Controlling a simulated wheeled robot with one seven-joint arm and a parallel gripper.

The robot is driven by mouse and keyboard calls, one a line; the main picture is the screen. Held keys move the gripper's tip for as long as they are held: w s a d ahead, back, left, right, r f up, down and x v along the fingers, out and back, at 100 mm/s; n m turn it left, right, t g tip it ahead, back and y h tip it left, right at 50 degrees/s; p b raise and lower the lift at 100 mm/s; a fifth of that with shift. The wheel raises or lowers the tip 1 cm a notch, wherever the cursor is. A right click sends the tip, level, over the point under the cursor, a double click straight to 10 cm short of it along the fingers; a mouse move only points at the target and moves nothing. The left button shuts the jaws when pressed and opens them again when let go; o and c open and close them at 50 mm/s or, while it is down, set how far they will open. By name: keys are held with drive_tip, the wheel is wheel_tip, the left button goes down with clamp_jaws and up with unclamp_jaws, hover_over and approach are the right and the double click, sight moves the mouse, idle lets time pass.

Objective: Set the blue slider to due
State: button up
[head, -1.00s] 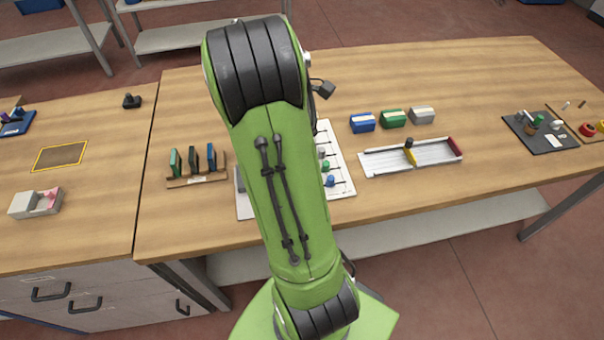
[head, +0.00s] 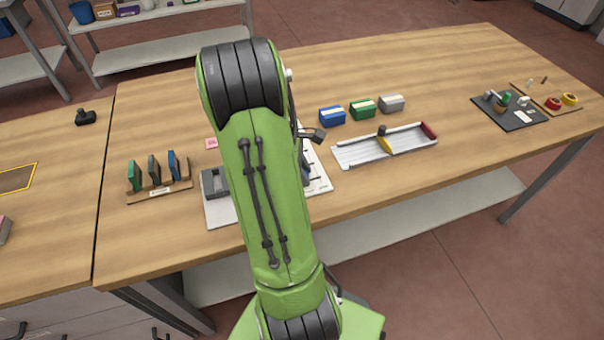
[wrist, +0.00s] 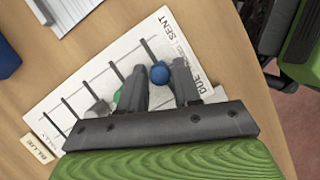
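The white slider board (wrist: 85,75) lies on the table, with several dark slots across it. The blue slider (wrist: 159,73) has a round blue knob near the right end of the board. The printed words DUE (wrist: 196,73) and SENT (wrist: 171,30) stand along that end. My gripper (wrist: 160,80) is open, its two dark fingers on either side of the blue knob, with gaps visible. I cannot tell how low the fingers are. A green knob (wrist: 117,96) is partly hidden behind the left finger. In the head view my arm covers the gripper and most of the board (head: 222,213).
A grey knob (wrist: 98,108) sits beside the green one. In the head view, a rack of upright cards (head: 158,190) stands left of the board. A white tray (head: 360,150) and blue, green and grey boxes (head: 362,109) lie to the right. The table's front right is clear.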

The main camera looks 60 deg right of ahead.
drive_tip(key=shift+r, duration=0.1)
clamp_jaws()
drive_tip(key=shift+w+a+p, duration=0.6)
drive_tip(key=shift+w+a, duration=0.9)
drive_tip(key=shift+w, duration=0.1)
unclamp_jaws()
drive_tip(key=shift+a, duration=0.1)
drive_tip(key=p+v, duration=0.6)
drive_tip(key=v, duration=0.9)
drive_tip(key=shift+w+r, duration=0.25)
drive_tip(key=shift+r, duration=0.05)
